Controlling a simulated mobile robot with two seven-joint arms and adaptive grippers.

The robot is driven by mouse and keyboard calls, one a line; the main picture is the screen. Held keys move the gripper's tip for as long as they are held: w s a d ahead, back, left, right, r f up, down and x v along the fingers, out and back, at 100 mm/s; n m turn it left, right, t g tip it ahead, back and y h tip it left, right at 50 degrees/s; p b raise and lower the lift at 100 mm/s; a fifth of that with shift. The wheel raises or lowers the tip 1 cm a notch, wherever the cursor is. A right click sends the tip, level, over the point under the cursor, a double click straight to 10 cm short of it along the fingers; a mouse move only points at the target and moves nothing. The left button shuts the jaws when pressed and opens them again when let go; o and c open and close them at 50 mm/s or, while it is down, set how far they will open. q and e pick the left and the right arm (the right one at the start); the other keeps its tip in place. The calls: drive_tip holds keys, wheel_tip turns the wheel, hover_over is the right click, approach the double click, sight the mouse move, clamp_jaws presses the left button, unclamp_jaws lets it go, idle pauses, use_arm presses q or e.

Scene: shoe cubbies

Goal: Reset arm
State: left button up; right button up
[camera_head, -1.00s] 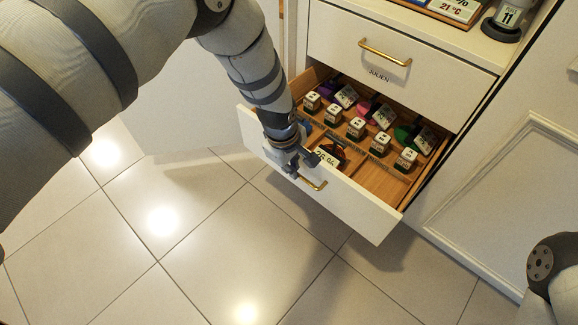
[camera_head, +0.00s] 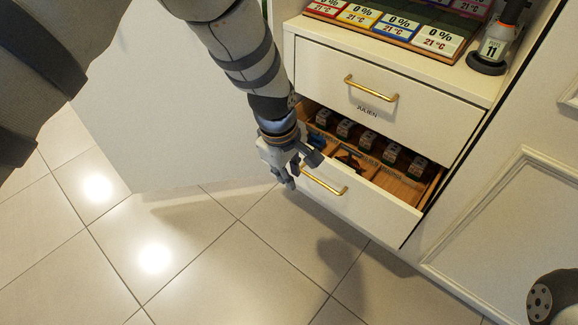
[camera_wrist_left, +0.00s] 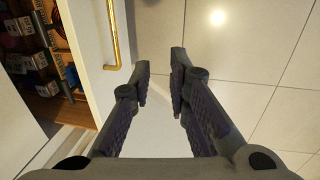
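My left gripper (camera_head: 289,168) hangs in front of the white lower drawer, near the left end of its front. The left wrist view shows its two dark fingers (camera_wrist_left: 160,82) apart, with only floor visible between them. The lower drawer's front (camera_head: 378,209) carries a brass handle (camera_head: 323,182); the drawer stands partly open. In the left wrist view the handle (camera_wrist_left: 113,35) lies left of the fingers, outside them. My right gripper is out of view; only part of my right arm shows at the lower right.
Several small labelled blocks (camera_head: 368,139) sit in the open drawer. A closed drawer (camera_head: 385,90) marked JULIEN is above it. A tray of coloured cards (camera_head: 394,24) and a dark-based stand (camera_head: 487,60) are on top. Tiled floor (camera_head: 215,265) is clear.

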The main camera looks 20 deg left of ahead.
use_arm(q)
drive_tip(key=r, duration=0.3)
drive_tip(key=shift+s+a+r, duration=0.1)
drive_tip(key=shift+s, duration=0.2)
